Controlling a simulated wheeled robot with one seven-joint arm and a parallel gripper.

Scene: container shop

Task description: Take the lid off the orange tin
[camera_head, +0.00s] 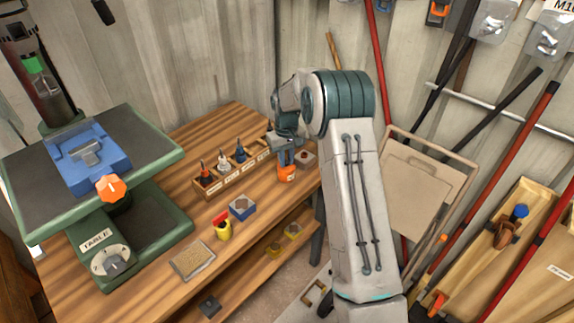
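The orange tin (287,173) stands on the wooden bench near its right end. It is small in view, with a pale label on its front. My gripper (286,150) is directly above it, pointing down at its top. The fingertips are small and partly covered, so I cannot tell whether they touch the tin or are open or shut. The tin's lid is not clearly visible behind the gripper.
A wooden rack (227,176) with several small bottles stands left of the tin. A small box (308,158) is close on its right. A blue box (242,207), a yellow container (223,231) and a drill press (92,160) are further left.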

